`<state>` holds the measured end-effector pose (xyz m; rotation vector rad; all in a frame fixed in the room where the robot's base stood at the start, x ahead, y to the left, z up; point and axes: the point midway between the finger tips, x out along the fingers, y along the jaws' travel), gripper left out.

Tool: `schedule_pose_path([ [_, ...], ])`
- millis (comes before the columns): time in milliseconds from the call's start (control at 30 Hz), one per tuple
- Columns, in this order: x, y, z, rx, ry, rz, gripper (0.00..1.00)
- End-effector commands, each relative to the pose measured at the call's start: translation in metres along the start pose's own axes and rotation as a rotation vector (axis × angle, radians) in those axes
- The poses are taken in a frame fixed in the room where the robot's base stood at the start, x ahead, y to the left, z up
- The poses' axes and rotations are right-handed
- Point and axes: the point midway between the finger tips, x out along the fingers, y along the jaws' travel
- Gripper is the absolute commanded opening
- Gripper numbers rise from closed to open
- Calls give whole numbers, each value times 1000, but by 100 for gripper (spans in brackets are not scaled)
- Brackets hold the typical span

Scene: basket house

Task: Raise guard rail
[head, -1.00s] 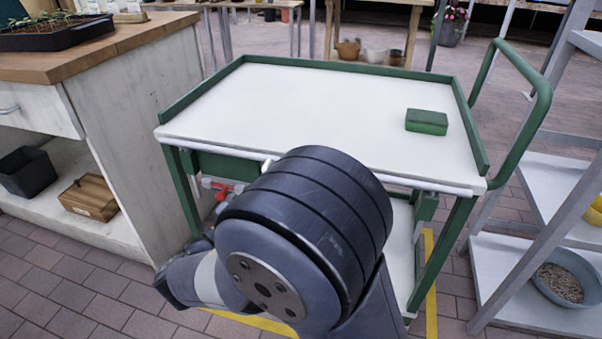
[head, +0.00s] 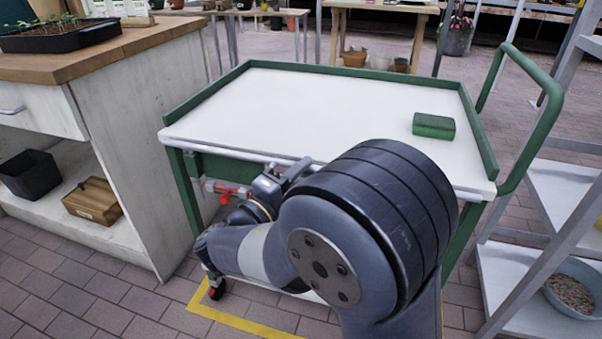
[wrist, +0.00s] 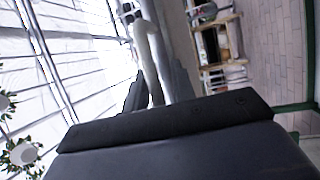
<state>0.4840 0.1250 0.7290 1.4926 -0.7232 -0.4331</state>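The guard rail (head: 232,152) is a pale grey bar along the front edge of the white-topped cart (head: 300,110), about level with the top. My gripper (head: 292,172) is at the front edge, close to the rail's left-middle part, and my forearm hides the rail to its right. In the wrist view, my gripper's dark fingertips (wrist: 156,92) stand apart, with a pale bar (wrist: 150,55) running between them. Contact with the bar is not clear. A red-handled fitting (head: 228,191) shows below the cart top at left.
A green block (head: 434,126) lies on the cart's right side. Green raised edges and a push handle (head: 540,120) bound the cart. A wooden-topped bench (head: 110,45) stands close at left, grey shelving (head: 560,200) at right.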

Motion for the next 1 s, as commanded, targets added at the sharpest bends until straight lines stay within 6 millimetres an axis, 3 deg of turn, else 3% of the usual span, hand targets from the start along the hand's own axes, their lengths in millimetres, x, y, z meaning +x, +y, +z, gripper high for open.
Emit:
schedule_pose_path([
  [233, 0, 2, 0, 3, 0, 5, 1],
  [667, 1, 8, -1, 5, -1, 7, 0],
  [1000, 11, 67, -5, 9, -2, 9, 0],
])
